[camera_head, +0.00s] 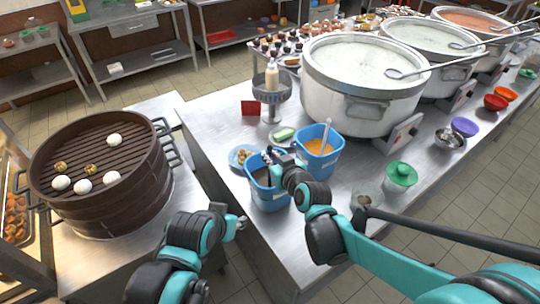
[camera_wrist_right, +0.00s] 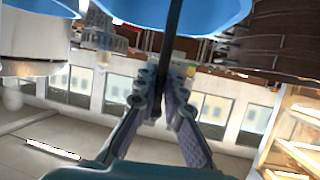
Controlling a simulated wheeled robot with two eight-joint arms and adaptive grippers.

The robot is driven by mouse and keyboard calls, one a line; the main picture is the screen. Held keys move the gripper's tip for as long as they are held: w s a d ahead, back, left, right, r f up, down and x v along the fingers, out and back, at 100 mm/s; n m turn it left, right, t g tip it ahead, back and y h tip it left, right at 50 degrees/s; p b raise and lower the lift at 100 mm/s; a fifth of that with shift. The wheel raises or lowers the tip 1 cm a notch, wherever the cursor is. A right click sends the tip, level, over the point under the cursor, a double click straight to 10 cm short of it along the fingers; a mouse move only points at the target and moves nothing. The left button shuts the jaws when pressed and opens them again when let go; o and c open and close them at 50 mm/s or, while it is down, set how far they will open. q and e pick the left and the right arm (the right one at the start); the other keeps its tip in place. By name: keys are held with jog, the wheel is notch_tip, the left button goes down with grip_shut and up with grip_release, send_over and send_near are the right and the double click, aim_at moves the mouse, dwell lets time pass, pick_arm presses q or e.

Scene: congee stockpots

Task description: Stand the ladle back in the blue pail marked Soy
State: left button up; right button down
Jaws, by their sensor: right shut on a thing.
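My right gripper (camera_head: 277,157) is over the rim of the nearer blue pail (camera_head: 268,200). A second blue pail (camera_head: 325,165) just behind holds orange contents and a pale handle. No Soy marking is readable on either pail. My left gripper (camera_head: 238,224) is empty beside the counter's left edge; its finger opening is unclear.
A large stockpot (camera_head: 345,100) stands behind the pails. A brown steamer (camera_head: 110,205) with buns stands on the left table.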

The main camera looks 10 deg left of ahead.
jog(key=shift+f, duration=0.1)
jog(key=c, duration=1.6)
grip_release()
jog(key=shift+o, duration=0.2)
jog(key=v, duration=1.2)
jog(key=s+d+f+m+g+h, duration=0.1)
jog(key=s+d+f+m+h, duration=0.1)
jog(key=s+d, duration=0.2)
jog(key=s+d+f+m+g+h, duration=0.1)
jog(key=s+d+f+m+h, duration=0.1)
jog(key=d, duration=0.9)
jog(key=s+d+f+m+g+h, duration=0.2)
jog(key=s+d, duration=0.3)
jog(key=d, duration=0.3)
jog(key=shift+s+f+m+h, duration=0.4)
jog(key=shift+f+m+h, duration=0.1)
jog(key=shift+f+h, duration=0.35)
